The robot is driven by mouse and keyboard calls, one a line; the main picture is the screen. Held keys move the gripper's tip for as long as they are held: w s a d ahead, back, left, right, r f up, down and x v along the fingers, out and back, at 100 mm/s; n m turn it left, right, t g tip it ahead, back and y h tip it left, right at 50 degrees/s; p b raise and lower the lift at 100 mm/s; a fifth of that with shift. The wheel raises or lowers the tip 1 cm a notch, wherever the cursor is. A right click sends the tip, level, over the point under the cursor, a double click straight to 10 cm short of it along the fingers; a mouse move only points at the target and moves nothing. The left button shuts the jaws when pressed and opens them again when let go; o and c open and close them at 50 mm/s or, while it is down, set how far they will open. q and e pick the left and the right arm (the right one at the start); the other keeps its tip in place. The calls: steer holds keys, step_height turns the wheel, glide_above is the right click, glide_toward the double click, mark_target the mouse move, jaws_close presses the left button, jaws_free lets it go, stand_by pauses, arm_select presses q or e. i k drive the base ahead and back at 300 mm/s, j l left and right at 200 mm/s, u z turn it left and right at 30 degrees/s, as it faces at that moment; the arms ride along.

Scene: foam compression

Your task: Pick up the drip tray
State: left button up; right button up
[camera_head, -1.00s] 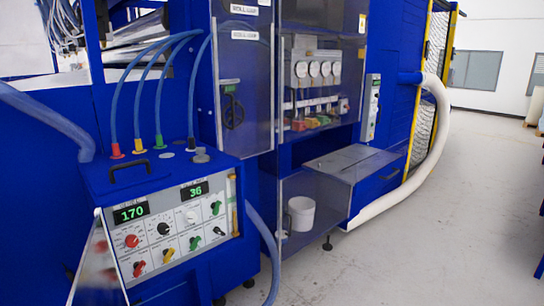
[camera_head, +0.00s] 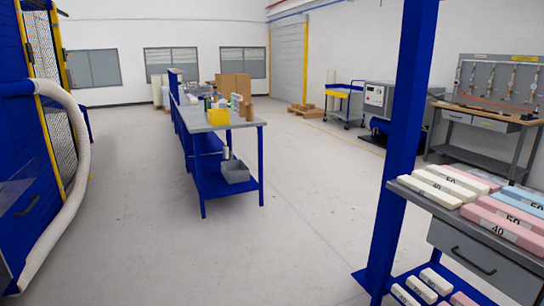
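No thing in view is plainly the drip tray. A grey open bin (camera_head: 234,171) sits on the blue lower shelf of a long workbench, near its front end; I cannot tell whether it is the drip tray. A yellow bin (camera_head: 218,117) stands on the top of the same bench. Neither of my grippers shows in the head view.
The long grey-topped workbench (camera_head: 243,122) stands mid-room. The blue machine (camera_head: 20,215) with a white hose (camera_head: 78,175) is at left. A blue post (camera_head: 394,150) and a rack of numbered foam blocks (camera_head: 505,222) stand at right. The floor between is clear.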

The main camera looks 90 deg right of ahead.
mark_target(502, 182)
steer(key=z, duration=4.25)
steer(key=i, duration=0.1)
